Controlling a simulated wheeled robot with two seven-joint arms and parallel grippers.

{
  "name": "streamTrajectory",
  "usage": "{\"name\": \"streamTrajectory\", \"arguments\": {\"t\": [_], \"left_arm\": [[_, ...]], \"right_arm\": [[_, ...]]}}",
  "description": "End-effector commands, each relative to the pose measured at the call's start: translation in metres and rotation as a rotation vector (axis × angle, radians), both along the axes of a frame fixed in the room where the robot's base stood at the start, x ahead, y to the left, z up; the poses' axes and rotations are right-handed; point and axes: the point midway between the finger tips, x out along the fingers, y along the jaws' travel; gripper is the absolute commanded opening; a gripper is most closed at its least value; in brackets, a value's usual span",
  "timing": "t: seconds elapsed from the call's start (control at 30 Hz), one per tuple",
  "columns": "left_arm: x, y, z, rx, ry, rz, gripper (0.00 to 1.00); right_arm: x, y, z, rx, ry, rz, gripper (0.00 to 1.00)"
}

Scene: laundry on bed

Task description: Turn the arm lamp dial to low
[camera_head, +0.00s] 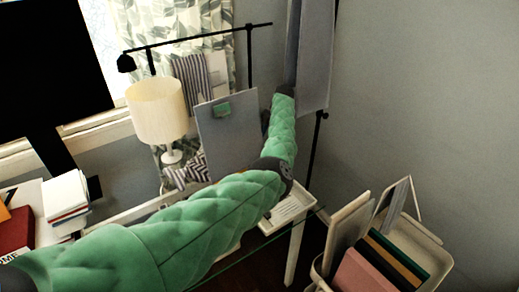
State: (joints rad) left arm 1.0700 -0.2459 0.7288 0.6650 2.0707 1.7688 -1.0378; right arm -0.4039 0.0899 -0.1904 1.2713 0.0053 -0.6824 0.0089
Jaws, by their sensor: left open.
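A black arm lamp (195,40) stands behind the desk, with a long, nearly level arm and a small head (126,63) at its left end. Its upright post drops behind a grey board, so its base is hidden. I cannot make out a dial on it. My left arm, in a green quilted sleeve, crosses from the lower left and bends upward. My left gripper (286,89) is a small dark shape at the arm's end, right of the lamp post and in front of grey panels. It is open, and I see nothing held in it. My right gripper is out of view.
A cream-shaded table lamp (158,108) and the upright grey board (228,139) stand left of my forearm. A white desk (296,243) is partly covered by my arm. Books (66,200) lie at left. A bin (432,262) of folders stands lower right. A grey wall closes the right side.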

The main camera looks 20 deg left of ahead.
Motion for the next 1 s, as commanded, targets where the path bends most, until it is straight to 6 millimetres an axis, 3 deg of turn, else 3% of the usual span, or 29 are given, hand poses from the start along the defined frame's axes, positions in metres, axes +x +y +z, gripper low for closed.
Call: {"name": "streamTrajectory", "arguments": {"t": [0.4, 0.77, 1.0], "left_arm": [[-0.016, 0.017, -0.054, 0.002, 0.0, 0.003, 0.5], [-0.018, 0.019, -0.06, 0.001, -0.001, 0.001, 0.5], [-0.018, 0.019, -0.06, 0.001, -0.001, 0.001, 0.06]], "right_arm": [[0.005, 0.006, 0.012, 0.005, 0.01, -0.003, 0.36], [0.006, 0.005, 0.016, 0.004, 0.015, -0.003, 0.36], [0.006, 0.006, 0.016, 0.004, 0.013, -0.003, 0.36]]}}
